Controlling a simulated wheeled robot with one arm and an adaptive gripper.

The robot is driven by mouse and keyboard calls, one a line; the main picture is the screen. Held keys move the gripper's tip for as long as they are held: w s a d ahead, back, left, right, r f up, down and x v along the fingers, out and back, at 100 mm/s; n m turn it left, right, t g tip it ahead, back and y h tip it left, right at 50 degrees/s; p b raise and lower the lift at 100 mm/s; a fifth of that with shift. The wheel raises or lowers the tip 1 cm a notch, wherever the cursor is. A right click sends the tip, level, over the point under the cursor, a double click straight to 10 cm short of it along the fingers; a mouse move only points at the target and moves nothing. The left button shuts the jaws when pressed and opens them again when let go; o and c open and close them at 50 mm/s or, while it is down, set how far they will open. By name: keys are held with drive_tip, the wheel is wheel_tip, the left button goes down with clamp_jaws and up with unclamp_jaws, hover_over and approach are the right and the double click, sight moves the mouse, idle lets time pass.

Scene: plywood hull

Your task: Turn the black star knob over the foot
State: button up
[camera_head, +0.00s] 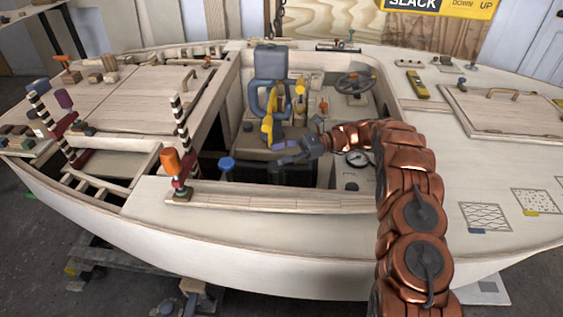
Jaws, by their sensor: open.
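I cannot make out the black star knob or the foot with certainty. Dark shapes (292,168) lie low in the cockpit, just below my gripper, too small and shadowed to name. My gripper (282,153), at the end of my copper-coloured arm, reaches in from the right over the cockpit opening. Its fingers point left and are open, with nothing seen between them. Whether it touches anything below cannot be told.
A blue-grey seat-like piece (270,62) and yellow curved part (267,130) stand behind my gripper. A blue-topped post (227,163) is to its left. A striped post with an orange handle (171,162) stands on the near edge. A steering wheel (356,83) and gauge (357,158) are right.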

wheel_tip(320, 180, up, 4)
drive_tip(key=shift+r, duration=0.15)
idle(0.6)
